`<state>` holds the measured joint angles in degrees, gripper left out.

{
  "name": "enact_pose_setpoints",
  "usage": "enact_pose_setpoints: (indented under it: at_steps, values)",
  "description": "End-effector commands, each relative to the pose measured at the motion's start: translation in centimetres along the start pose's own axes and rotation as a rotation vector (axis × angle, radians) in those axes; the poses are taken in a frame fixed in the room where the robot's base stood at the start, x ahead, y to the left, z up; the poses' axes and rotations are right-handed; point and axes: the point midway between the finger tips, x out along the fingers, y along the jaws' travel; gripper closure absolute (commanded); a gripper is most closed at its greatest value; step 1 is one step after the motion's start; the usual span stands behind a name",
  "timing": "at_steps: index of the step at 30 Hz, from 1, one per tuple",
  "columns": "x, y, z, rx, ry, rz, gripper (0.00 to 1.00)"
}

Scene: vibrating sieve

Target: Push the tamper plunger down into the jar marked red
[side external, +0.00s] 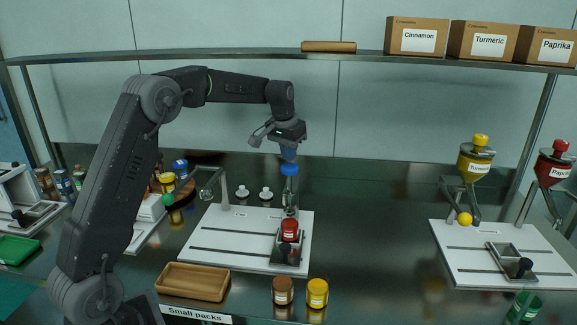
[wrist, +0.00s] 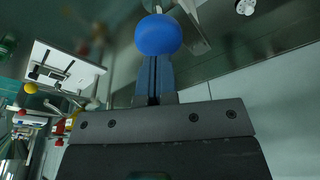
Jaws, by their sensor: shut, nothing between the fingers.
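The tamper plunger's blue knob (side external: 290,169) stands atop an upright clear tube or shaft (side external: 290,197). Below it, a red jar (side external: 289,229) with a pale label sits in a metal holder (side external: 291,257) on the middle white board (side external: 215,233). My gripper (side external: 288,156) points down right over the knob, its fingers shut and empty. In the wrist view the blue knob (wrist: 158,35) lies at the tips of my closed fingers (wrist: 154,72); I cannot tell whether they touch it. The plunger's lower end and the jar's inside are not clear.
A wooden tray (side external: 192,282), a brown jar (side external: 283,290) and a yellow jar (side external: 317,292) are in front. A shelf (side external: 230,57) with boxes runs overhead. Dispensers (side external: 475,163) stand at right.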

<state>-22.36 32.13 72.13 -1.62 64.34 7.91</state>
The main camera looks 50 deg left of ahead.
Motion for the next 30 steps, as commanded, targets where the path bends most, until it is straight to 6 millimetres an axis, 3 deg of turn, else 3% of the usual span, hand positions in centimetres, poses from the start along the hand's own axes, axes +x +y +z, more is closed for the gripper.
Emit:
enact_pose_setpoints:
  at_steps: [30]
  values:
    - [4.0,0.0,0.8,0.0,-0.004,0.001,1.0]
